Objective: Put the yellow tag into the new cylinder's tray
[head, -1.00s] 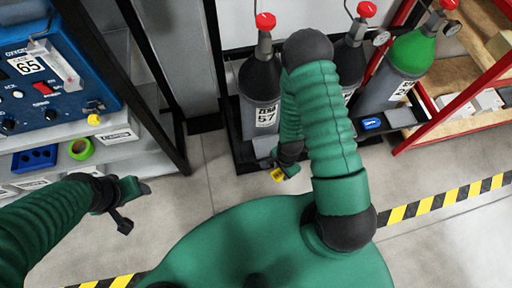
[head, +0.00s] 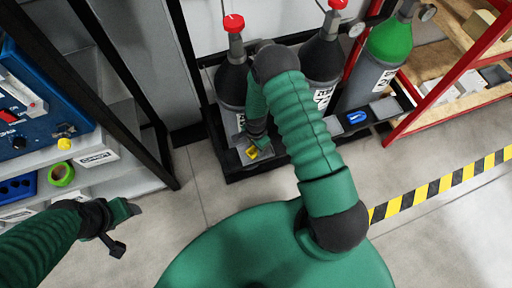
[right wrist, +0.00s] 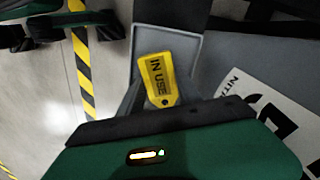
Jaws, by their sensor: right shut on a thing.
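The yellow tag (head: 252,152) is held in my right gripper (head: 256,146) at the front of the left cylinder (head: 231,84). In the right wrist view the tag (right wrist: 157,80) reads "IN USE" and shows over a grey tray (right wrist: 192,58) with a raised rim. I cannot tell whether the tag touches the tray floor. The left cylinder is dark grey with a red cap; my right arm partly hides its label. My left gripper (head: 124,228) is open and empty, its fingers apart, over the floor at lower left.
A middle cylinder (head: 321,60) and a green-shouldered cylinder (head: 382,65) stand in the same black rack. A blue tag (head: 355,118) lies in a tray at the right. A shelf with a blue device (head: 40,120) and green tape roll (head: 61,174) is at left.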

